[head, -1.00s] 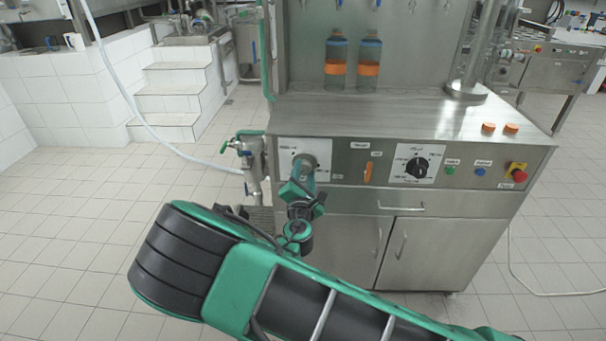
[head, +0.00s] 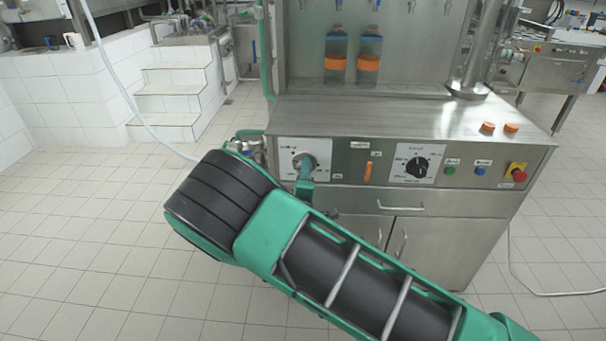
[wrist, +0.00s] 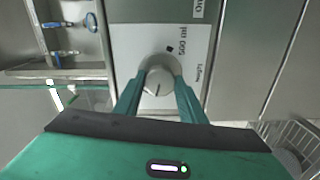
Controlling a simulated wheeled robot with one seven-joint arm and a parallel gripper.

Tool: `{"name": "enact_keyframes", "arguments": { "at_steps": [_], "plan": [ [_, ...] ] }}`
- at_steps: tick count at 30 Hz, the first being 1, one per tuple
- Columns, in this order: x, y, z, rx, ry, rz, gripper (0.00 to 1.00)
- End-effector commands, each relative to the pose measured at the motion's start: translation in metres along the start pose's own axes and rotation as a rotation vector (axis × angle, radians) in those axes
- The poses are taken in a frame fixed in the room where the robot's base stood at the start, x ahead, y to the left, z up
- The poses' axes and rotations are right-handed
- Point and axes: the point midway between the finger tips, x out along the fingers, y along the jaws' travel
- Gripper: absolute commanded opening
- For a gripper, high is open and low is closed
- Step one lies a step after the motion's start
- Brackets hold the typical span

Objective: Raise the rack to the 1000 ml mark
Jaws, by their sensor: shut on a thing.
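A round grey knob (wrist: 160,72) sits on a white plate with a "500 ml" label, on the left of the steel filler's front panel. My gripper (wrist: 160,86) is shut on this knob, one finger on each side, in the wrist view. A dark line on the knob's face points down in that view. In the head view, the knob and plate (head: 287,153) show at the panel's left end, partly behind my gripper. The rack itself is not clear; two bottles with orange bands (head: 337,64) (head: 369,64) stand upright at the back of the filler.
Along the panel are an orange switch (head: 368,172), a black dial (head: 417,168), green and blue buttons and a red emergency stop (head: 518,175). Valves and green piping (head: 247,140) stand left of the panel. The tiled floor (head: 90,260) at left is clear.

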Motion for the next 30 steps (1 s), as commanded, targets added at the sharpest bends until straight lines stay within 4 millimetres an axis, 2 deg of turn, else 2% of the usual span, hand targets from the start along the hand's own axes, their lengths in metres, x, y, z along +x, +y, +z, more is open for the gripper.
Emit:
{"name": "enact_keyframes", "arguments": {
  "at_steps": [6,15,30],
  "plan": [
    [-0.0006,-0.0037,0.0031,0.168,-0.006,-0.007,0.14],
    [-0.0006,-0.0051,0.0037,0.319,-0.008,-0.008,0.14],
    [-0.0011,-0.0063,0.0035,0.373,-0.009,-0.01,0.14]
  ]
}}
